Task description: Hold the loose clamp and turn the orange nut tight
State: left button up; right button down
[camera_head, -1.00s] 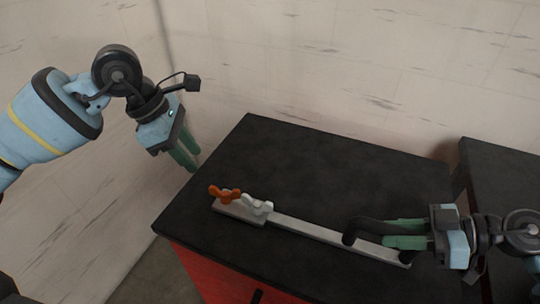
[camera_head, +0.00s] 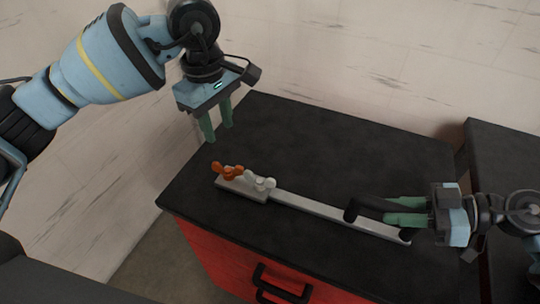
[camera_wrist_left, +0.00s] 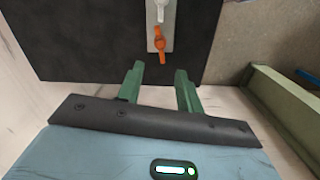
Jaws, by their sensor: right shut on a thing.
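The orange winged nut (camera_head: 228,171) sits at the left end of the pale clamp (camera_head: 305,205), on its thicker end block. A white winged nut (camera_head: 259,182) sits beside it. My left gripper (camera_head: 219,133) is open and empty, above and behind the orange nut, fingers pointing down. In the left wrist view the orange nut (camera_wrist_left: 160,43) lies beyond the gap between the fingertips (camera_wrist_left: 159,69), with the white nut (camera_wrist_left: 160,10) farther on. My right gripper (camera_head: 392,212) is shut on the black handle (camera_head: 365,205) at the clamp's right end; its grip is partly hidden.
The clamp lies on a dark tabletop (camera_head: 300,140) over a red cabinet (camera_head: 225,255) with a black drawer handle (camera_head: 280,285). The tabletop behind the clamp is clear. A second dark table (camera_head: 505,150) stands at the right.

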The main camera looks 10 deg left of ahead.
aim_at(228, 169)
pick_arm(q)
jog(key=shift+m+y, duration=0.3)
jog(key=shift+m, duration=0.1)
jog(key=shift+d+f, duration=0.15)
jog(key=shift+f, duration=5.75)
